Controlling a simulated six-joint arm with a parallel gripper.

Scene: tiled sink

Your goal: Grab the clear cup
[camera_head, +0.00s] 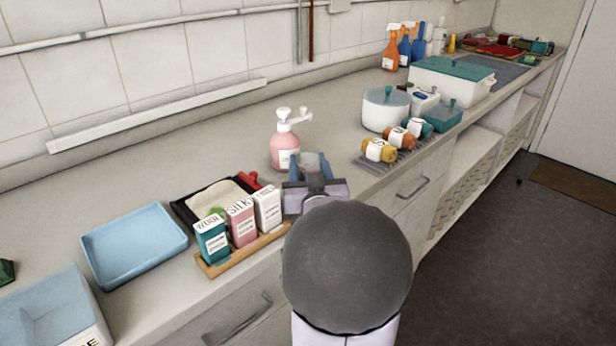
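A clear, greyish cup (313,161) stands on the counter just right of the pink pump bottle. My gripper (311,170) is at the cup, with one blue finger to its left and one to its right. The fingers are spread apart with the cup between them. I cannot tell whether they touch it. The lower part of the cup is hidden behind my gripper.
The pink pump bottle (285,144) stands close on the left. Cartons (242,222) on a wooden tray and a black tray (183,208) lie at the left front. Rolled bundles (379,150) and a white pot (384,112) stand to the right. The counter behind is clear.

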